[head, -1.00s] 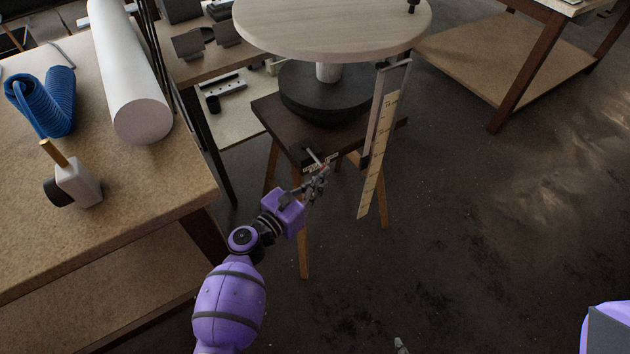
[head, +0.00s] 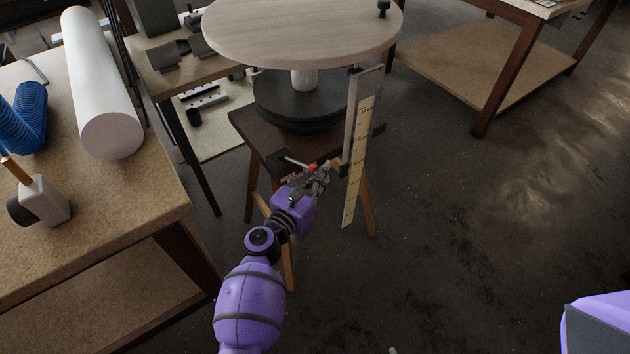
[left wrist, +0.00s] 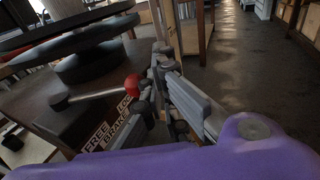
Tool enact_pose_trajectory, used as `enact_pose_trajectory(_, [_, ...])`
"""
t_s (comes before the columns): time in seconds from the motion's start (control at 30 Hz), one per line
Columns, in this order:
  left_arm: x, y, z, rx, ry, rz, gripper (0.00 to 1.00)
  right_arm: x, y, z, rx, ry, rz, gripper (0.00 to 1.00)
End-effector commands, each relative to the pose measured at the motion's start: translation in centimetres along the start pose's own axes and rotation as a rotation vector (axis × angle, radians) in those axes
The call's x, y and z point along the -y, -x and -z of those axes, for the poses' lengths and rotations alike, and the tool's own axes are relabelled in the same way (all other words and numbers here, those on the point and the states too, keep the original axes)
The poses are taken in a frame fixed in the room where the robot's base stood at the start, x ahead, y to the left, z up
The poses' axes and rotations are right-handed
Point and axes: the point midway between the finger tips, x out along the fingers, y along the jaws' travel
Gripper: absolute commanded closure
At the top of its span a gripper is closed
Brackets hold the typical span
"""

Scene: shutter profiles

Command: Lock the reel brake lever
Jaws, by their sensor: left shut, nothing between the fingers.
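The reel brake lever (left wrist: 98,95) is a thin metal rod with a red ball knob (left wrist: 132,83) and a dark pivot. It sits on the dark stand top under the round reel; the lever (head: 298,163) also shows in the head view. In the left wrist view, a label plate (left wrist: 110,128) reads FREE, BRAKE and LOCK, partly covered; the knob end lies over the LOCK side. My left gripper (head: 322,175) is shut and empty, right beside the red knob; I cannot tell whether it touches. A grey tip at the bottom edge of the head view may be my right gripper.
The pale reel disc (head: 300,30) overhangs the stand (head: 245,125). A hanging ruler strip (head: 357,165) is close right of my left gripper. A workbench (head: 150,190) with a white roll (head: 112,130) stands left. Floor (head: 450,240) at right is clear.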

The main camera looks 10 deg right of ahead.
Motion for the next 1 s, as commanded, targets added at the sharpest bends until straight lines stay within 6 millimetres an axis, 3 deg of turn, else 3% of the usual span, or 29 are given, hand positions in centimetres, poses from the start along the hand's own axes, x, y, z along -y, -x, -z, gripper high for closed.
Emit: enact_pose_trajectory(1.0, [-0.05, -1.07, -0.10, 0.000, -0.001, -0.001, 1.00, -0.01, -0.26, -0.23, 0.002, 0.001, 0.000, 1.00])
